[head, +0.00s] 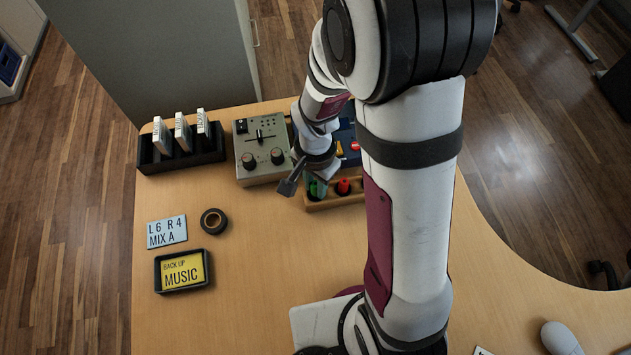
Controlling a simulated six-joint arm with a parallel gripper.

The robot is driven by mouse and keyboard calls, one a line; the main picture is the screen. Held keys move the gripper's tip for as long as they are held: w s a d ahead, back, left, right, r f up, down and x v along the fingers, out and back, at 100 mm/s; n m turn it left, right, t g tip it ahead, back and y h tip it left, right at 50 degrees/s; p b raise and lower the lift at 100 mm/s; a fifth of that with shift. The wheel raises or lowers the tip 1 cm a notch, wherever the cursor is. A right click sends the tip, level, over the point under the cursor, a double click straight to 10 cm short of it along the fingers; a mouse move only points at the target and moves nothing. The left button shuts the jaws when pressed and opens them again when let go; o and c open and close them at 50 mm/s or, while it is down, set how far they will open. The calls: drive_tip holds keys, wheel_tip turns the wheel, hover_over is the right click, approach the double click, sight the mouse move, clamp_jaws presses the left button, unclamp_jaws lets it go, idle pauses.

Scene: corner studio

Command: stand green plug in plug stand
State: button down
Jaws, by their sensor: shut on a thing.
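The green plug (317,188) shows as a small green patch just below my gripper (307,184), at the left end of the plug stand. My gripper is shut on the green plug, and its fingers and wrist hide part of it. The plug stand (332,204) is a low wooden block at the back of the desk, partly hidden by my arm. I cannot tell whether the plug is inside a hole of the stand or just above it. A red plug (344,186) stands in the stand to the right of the green one.
A grey mixer box (262,148) with knobs is close left of my gripper. A black rack (180,158) with white cases stands farther left. A tape roll (213,221), a label card (167,231) and a tray (183,287) with a yellow card lie at left. The front middle desk is clear.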

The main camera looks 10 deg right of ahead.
drive_tip(key=shift+f, duration=0.65)
drive_tip(key=c, duration=0.6)
unclamp_jaws()
drive_tip(key=shift+c, duration=0.2)
drive_tip(key=shift+r, duration=3)
wheel_tip(320, 180, up, 5)
drive_tip(key=shift+r, duration=0.1)
